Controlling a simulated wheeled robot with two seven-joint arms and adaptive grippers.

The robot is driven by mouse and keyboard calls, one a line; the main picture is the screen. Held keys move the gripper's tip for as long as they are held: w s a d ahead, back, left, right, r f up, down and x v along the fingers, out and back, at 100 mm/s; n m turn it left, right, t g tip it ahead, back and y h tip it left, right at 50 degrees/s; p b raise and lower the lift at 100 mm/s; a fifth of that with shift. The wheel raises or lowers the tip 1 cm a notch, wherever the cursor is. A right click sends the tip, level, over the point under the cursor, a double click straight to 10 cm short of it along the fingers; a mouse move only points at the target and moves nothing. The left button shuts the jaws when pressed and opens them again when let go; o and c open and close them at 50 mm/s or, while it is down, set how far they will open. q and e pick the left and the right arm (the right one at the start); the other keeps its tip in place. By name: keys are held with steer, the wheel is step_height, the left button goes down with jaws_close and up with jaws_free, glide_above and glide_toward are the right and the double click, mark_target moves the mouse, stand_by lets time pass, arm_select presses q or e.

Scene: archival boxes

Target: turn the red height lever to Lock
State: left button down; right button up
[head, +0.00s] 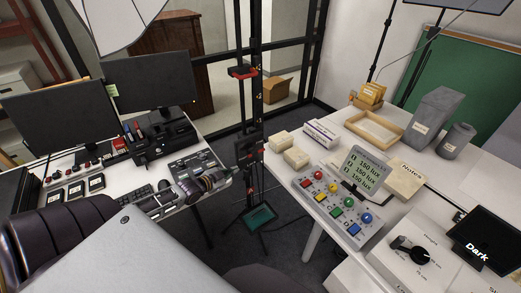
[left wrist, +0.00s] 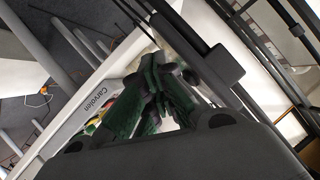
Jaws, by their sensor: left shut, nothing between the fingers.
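A tall black column (head: 258,100) stands between the two tables. A red part (head: 243,72) sits on its upper carriage, and smaller red parts (head: 250,166) show lower down. I cannot tell for sure which is the height lever, nor read a Lock mark. My left gripper (head: 229,174) reaches in from the left over the left table's right edge, its tip pointing at the column but apart from it. In the left wrist view the dark green-edged fingers (left wrist: 154,90) are shut and empty. No red lever shows clearly there. My right gripper is not in view.
The left table holds monitors (head: 155,78), black devices (head: 160,135) and a keyboard. The right table holds a panel of coloured knobs (head: 338,205), a lux display (head: 367,170), small boxes (head: 296,157), a wooden tray (head: 374,130) and grey containers. A green tray (head: 260,216) sits low at the column.

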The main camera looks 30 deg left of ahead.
arm_select(q)
steer(key=w+d+r+m+h, duration=0.1)
steer(key=d+r, duration=0.2)
steer(key=r, duration=0.3)
steer(key=w+d+r+m+t+h, duration=0.1)
steer(key=d+r, duration=0.2)
steer(key=r, duration=0.3)
steer(key=shift+w+m+h, duration=0.3)
steer(key=shift+h, duration=0.1)
steer(key=shift+w+t, duration=0.15)
steer(key=shift+t, duration=0.15)
steer(key=w+f, duration=0.5)
steer(key=w, duration=0.5)
steer(key=shift+d+f, duration=0.15)
steer(key=shift+d, duration=0.05)
stand_by(0.7)
steer(key=shift+w+b, duration=0.1)
steer(key=shift+b, duration=0.25)
stand_by(0.3)
